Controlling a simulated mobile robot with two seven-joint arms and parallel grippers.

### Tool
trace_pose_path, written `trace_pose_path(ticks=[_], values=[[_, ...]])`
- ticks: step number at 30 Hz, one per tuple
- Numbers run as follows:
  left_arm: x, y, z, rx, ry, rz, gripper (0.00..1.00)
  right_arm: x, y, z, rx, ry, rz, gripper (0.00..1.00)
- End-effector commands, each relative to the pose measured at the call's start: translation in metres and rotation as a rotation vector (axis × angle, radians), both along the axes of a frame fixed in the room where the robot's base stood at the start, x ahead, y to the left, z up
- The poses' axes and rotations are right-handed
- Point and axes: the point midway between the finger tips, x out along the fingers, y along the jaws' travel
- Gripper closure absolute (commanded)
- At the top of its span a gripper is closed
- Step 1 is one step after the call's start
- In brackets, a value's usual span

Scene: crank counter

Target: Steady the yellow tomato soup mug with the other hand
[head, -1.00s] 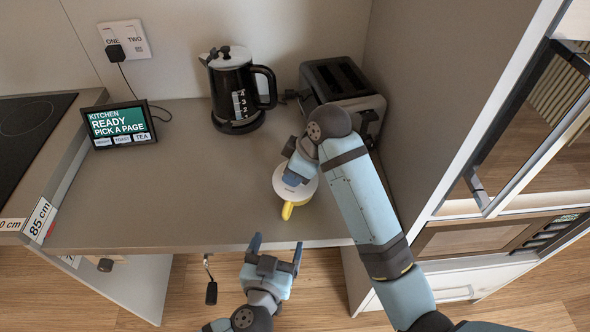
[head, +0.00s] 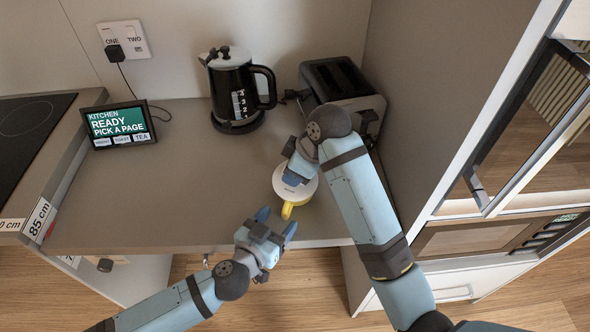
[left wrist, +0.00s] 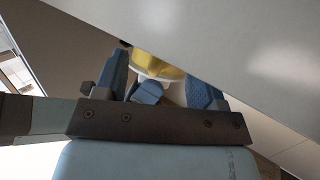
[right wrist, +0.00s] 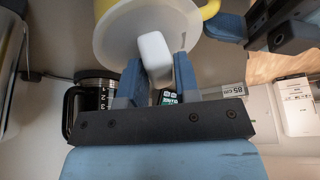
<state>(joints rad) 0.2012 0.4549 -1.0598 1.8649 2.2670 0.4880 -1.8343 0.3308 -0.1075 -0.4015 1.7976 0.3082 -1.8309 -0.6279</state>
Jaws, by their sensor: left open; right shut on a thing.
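The yellow mug (head: 287,211) stands near the counter's front edge, its yellow handle pointing toward me. A white round lid (head: 302,191) covers its top; most of the mug's body is hidden in the head view. My right gripper (head: 293,179) is shut on the white raised tab (right wrist: 154,56) of the lid. My left gripper (head: 276,221) is open just in front of the handle, by the counter edge. In the left wrist view the yellow mug (left wrist: 158,63) appears ahead between the open fingers, with a gap I cannot measure.
A black kettle (head: 236,92) and a toaster (head: 342,82) stand at the back. A small screen (head: 119,125) is at the left, by the hob. A tall cabinet (head: 420,110) closes off the right side. The counter (head: 180,190) left of the mug is clear.

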Motion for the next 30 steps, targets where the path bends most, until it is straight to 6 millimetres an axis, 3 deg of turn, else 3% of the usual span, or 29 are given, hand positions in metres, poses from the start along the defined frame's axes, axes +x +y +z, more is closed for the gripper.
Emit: trace_pose_path(ticks=[1,12,25,26,29,30], values=[[0.007,-0.005,-0.003,-0.002,0.002,0.001,0.36,-0.004,0.0,-0.01,-0.008,0.022,0.003,0.94],[0.042,-0.029,-0.009,0.0,0.0,0.0,0.36,-0.004,0.0,-0.01,-0.008,0.023,0.003,0.93],[0.049,-0.036,-0.007,-0.005,-0.005,-0.005,0.36,-0.005,0.003,-0.009,-0.002,0.022,0.01,0.93],[0.049,-0.037,-0.007,-0.005,-0.005,-0.006,0.29,-0.005,0.004,-0.009,-0.002,0.022,0.01,0.93],[0.048,-0.037,-0.006,-0.007,-0.006,-0.007,0.52,-0.005,0.004,-0.009,-0.001,0.021,0.011,0.93],[0.048,-0.037,-0.005,-0.007,-0.006,-0.008,0.54,-0.005,0.004,-0.009,0.0,0.021,0.011,0.93]])
